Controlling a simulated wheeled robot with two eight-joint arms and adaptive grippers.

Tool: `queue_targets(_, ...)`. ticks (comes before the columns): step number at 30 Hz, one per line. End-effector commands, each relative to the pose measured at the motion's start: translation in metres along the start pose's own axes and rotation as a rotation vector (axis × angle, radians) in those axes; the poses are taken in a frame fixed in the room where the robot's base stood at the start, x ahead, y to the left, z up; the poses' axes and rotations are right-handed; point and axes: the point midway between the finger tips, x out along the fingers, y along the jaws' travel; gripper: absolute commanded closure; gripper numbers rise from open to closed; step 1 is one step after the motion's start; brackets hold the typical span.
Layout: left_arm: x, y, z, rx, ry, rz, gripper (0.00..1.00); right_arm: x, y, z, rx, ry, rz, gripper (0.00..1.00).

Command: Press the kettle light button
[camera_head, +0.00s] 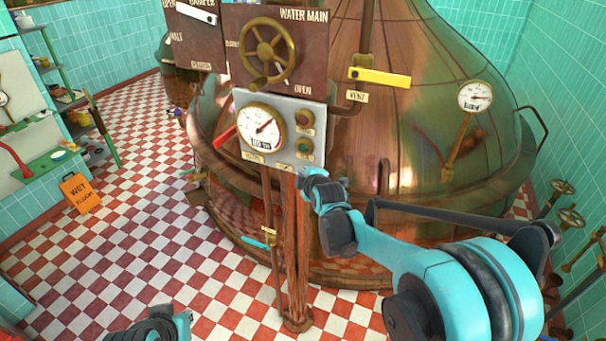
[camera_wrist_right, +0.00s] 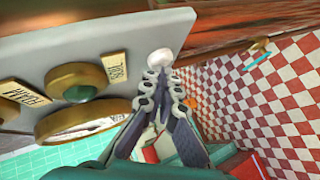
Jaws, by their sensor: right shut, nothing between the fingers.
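The grey control panel (camera_head: 244,98) stands on a copper post in front of the big kettle. It carries a gauge (camera_head: 262,125), a red button (camera_head: 304,118) and a green button (camera_head: 304,147). My right gripper (camera_head: 308,178) is at the panel's lower right edge, its fingers shut and empty. In the right wrist view, the fingertips (camera_wrist_right: 165,88) are just below a white round knob (camera_wrist_right: 162,57) by the panel edge; contact cannot be told. I cannot read a kettle light label. Part of my left arm shows at the bottom of the head view; its fingers are not clear.
The copper kettle (camera_head: 420,130) fills the back. A water main wheel (camera_head: 270,52), a yellow vent lever (camera_head: 380,77) and a red lever (camera_head: 225,137) are near the panel. An orange wet floor sign (camera_head: 80,193) stands left. The checkered floor (camera_head: 130,250) is open there.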

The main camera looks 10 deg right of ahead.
Motion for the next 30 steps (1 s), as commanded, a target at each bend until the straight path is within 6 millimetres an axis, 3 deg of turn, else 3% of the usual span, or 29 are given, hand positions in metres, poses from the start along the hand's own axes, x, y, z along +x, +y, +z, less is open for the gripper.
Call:
queue_targets(10,0.001,0.0,0.001,0.0,0.0,0.0,1.0,-0.003,-0.003,-0.002,0.0,-0.001,-0.002,1.0)
queue_targets(30,0.003,0.0,0.002,0.0,0.0,0.0,1.0,-0.043,-0.032,-0.031,0.0,0.0,-0.002,1.0)
